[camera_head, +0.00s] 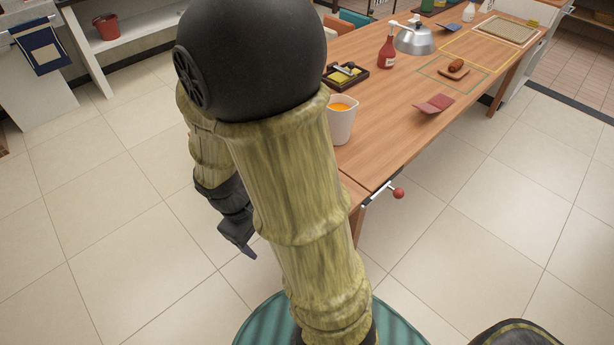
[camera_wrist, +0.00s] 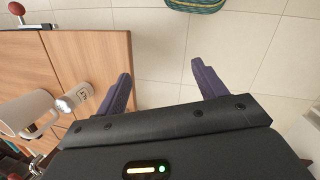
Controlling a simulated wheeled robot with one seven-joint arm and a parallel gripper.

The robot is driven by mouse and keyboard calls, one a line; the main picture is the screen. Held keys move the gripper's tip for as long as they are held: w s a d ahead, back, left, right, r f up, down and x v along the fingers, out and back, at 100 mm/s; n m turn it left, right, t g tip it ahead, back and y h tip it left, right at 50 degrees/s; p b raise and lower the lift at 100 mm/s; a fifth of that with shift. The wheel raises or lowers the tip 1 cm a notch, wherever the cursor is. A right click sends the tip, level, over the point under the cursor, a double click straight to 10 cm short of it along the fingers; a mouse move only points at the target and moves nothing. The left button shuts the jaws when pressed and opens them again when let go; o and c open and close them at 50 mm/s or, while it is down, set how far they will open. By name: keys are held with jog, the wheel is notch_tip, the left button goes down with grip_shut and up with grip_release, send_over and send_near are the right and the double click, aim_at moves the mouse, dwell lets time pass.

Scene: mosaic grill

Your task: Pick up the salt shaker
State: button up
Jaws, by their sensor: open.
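In the wrist view a small pale shaker (camera_wrist: 75,97) with a bright cap and a dark mark on its side stands on the wooden table, close beside a white jug. It appears to be the salt shaker. In the head view I cannot see it; my arm covers that part of the table. My gripper (camera_wrist: 161,74) is open, with nothing between its dark purple fingers; below them is bare floor. The shaker is apart from the fingers, to their left in the wrist view. In the head view my gripper (camera_head: 245,245) hangs pointing down, left of the table.
The white jug (camera_head: 341,122) holds something orange near the wooden table's (camera_head: 378,150) near end. Behind it are a dark tray (camera_head: 346,86), a red bottle (camera_head: 386,50) and a metal dome (camera_head: 415,40). A red-knobbed lever (camera_head: 398,193) juts from the table's edge. Floor left is clear.

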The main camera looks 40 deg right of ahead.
jog(key=w+d+f+n+h+b, duration=0.2)
jog(key=d+f+n+h, duration=0.1)
jog(key=n+h, duration=0.1)
jog(key=w+d+f+n+h+b, duration=0.2)
jog(key=d+f+n+h+b, duration=0.1)
jog(key=d+h, duration=0.1)
jog(key=w+d+f+n+h+b, duration=0.2)
jog(key=d+f+n+h+b, duration=0.1)
jog(key=d+f+n+h, duration=0.1)
jog(key=shift+w+n+h, duration=0.15)
jog(key=shift+n+h, duration=0.15)
jog(key=shift+h, duration=0.2)
jog(key=w+n+t, duration=0.1)
jog(key=w, duration=0.1)
jog(key=w+n+t+h+b, duration=0.1)
jog(key=w+n+t, duration=0.1)
jog(key=w+a+f+n+t+h+b, duration=0.1)
jog(key=w+t, duration=0.1)
jog(key=shift+w+n, duration=0.1)
jog(key=shift+n, duration=0.3)
jog(key=shift+r, duration=0.1)
jog(key=x, duration=1.2)
jog(key=shift+d+r+b, duration=0.15)
jog(key=shift+r+b, duration=0.05)
jog(key=shift+b, duration=0.1)
